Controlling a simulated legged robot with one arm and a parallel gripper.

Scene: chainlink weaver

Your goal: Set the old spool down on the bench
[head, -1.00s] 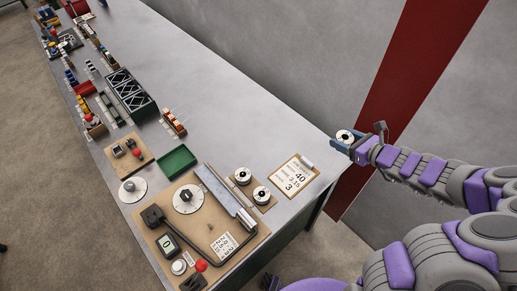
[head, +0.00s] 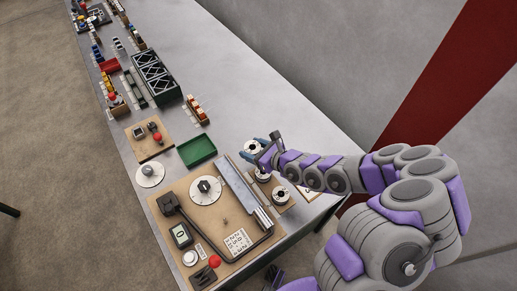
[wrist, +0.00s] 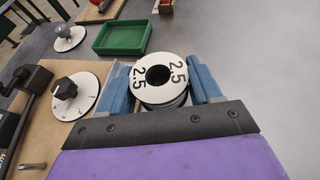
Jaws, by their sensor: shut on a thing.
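The old spool (wrist: 158,78) has a white face marked 2.5 and a dark centre hole. My gripper (wrist: 160,88) is shut on it, with a blue jaw at each side. In the head view the spool (head: 251,147) and my gripper (head: 261,148) are over the grey bench (head: 297,117), right of the green tray. The spool's face points up; its underside is hidden, so I cannot tell whether it touches the bench.
Two other spools (head: 281,195) sit on a small wooden holder just below my gripper. The green tray (head: 196,150) is to the left, and the wooden machine board (head: 212,223) with a dial and metal bar is in front. Bare bench lies beyond my gripper.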

